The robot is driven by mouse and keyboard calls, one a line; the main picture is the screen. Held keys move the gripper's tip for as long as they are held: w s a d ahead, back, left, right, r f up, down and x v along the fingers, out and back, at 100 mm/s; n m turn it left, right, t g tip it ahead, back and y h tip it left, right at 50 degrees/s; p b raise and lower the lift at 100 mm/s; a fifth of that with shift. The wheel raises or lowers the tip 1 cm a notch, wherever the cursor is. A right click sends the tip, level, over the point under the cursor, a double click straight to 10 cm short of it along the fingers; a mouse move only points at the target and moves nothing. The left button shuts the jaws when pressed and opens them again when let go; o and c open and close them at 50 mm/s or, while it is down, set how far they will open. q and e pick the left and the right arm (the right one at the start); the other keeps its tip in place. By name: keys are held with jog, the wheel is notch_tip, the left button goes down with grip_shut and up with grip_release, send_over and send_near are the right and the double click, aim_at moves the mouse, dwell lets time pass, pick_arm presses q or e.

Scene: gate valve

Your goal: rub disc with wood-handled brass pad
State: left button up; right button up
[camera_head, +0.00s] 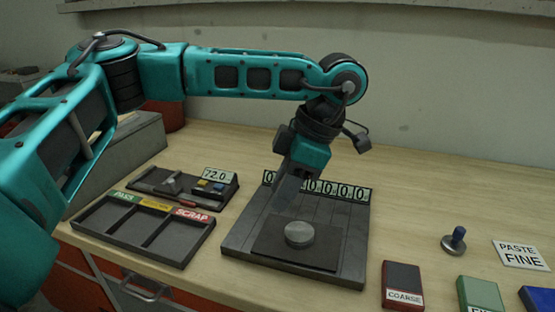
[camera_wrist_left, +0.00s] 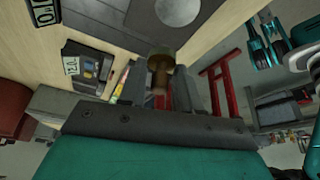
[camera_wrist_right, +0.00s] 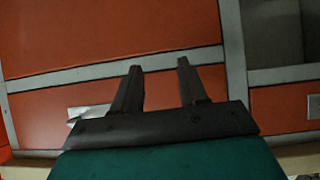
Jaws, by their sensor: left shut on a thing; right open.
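The grey metal disc (camera_head: 299,234) lies on a dark square plate on the grey stand (camera_head: 343,255). It also shows in the left wrist view (camera_wrist_left: 179,9). My left gripper (camera_head: 284,198) is above the stand, just behind and left of the disc. In the left wrist view my left gripper (camera_wrist_left: 162,88) is shut on the wood-handled brass pad (camera_wrist_left: 160,68). The pad appears apart from the disc; the arm hides it in the head view. My right gripper (camera_wrist_right: 159,68) is open and empty, facing orange drawers.
A sorting tray (camera_head: 189,239) and a gauge with a 72.0 display (camera_head: 221,176) are at the left. The bench behind is clear.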

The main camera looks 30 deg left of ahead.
pick_arm(q)
notch_tip(320, 180, up, 3)
jog(key=shift+d+f+p, duration=0.1)
jog(key=shift+f+p, duration=0.1)
jog(key=shift+p, duration=0.35)
jog(key=shift+r, duration=0.15)
pick_arm(e)
jog(key=shift+a+r, duration=0.6)
jog(key=shift+r, duration=0.3)
